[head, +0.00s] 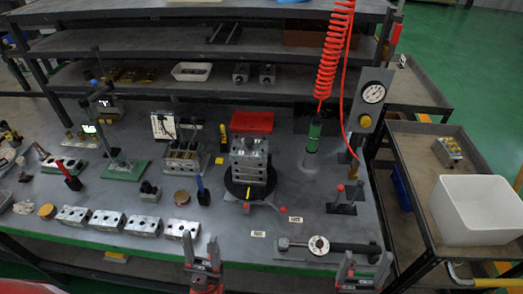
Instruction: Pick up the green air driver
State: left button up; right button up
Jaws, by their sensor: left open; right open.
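The green air driver (314,135) hangs upright from the red coiled hose (331,55) above the back right of the workbench. Its lower end is close to a light round piece on the bench; I cannot tell whether they touch. My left gripper (201,250) is open and empty at the front edge of the bench, below and left of the driver. My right gripper (365,264) is open and empty at the front edge, below and right of the driver. Both are well apart from it.
Several metal blocks (108,219) line the front. A white bin (476,210) sits on the right cart.

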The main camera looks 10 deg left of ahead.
aim_at(316, 122)
jog(key=i+l+u, duration=0.2)
jog(key=u, duration=0.15)
jog(key=i+l+u, duration=0.2)
jog(key=u, duration=0.2)
jog(key=i+l+u, duration=0.15)
jog(key=l+u, duration=0.2)
